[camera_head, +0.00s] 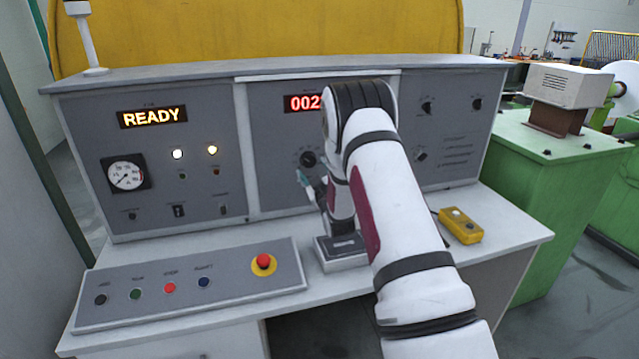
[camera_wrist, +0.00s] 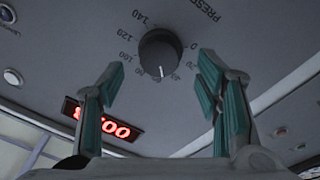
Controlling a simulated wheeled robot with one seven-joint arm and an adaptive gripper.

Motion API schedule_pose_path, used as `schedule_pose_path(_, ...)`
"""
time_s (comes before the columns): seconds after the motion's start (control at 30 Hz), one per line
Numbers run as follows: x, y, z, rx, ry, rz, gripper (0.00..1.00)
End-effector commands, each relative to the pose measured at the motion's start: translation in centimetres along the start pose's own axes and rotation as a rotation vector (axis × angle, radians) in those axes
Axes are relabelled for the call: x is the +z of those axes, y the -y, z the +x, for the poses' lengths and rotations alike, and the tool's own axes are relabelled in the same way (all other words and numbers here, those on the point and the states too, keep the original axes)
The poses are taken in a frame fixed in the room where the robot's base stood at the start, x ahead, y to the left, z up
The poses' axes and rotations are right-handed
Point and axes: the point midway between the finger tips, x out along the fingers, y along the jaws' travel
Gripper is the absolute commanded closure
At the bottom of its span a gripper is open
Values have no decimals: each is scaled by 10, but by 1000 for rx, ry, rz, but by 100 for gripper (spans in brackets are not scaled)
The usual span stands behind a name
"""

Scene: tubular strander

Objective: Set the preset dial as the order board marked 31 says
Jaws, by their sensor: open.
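The preset dial (camera_wrist: 160,55) is a round black knob on the grey panel in the wrist view. Numbers run around it from 0 to 140. Its white mark points to the picture's bottom, seemingly between 40 and 60. My gripper (camera_wrist: 160,80) is open, with one teal finger on each side below the knob, apart from it. In the head view the dial (camera_head: 308,159) shows just above my gripper (camera_head: 305,183), which my arm partly hides. No order board marked 31 is in view.
A READY display (camera_head: 152,117), a gauge (camera_head: 126,175) and lamps are on the left panel. The desk holds a button box with a red emergency stop (camera_head: 264,262) and a yellow box (camera_head: 460,226).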

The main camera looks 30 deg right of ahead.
Motion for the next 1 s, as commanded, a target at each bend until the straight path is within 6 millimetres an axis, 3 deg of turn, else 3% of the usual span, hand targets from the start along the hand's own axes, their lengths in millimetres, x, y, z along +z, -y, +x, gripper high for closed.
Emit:
schedule_pose_path(0.2, 0, 1, -46, -2, 3, 0, 42)
schedule_pose_path(0.43, 0, 0, -77, -1, 1, 0, 42)
schedule_pose_path(1.0, 0, 0, -84, -1, 1, 0, 42)
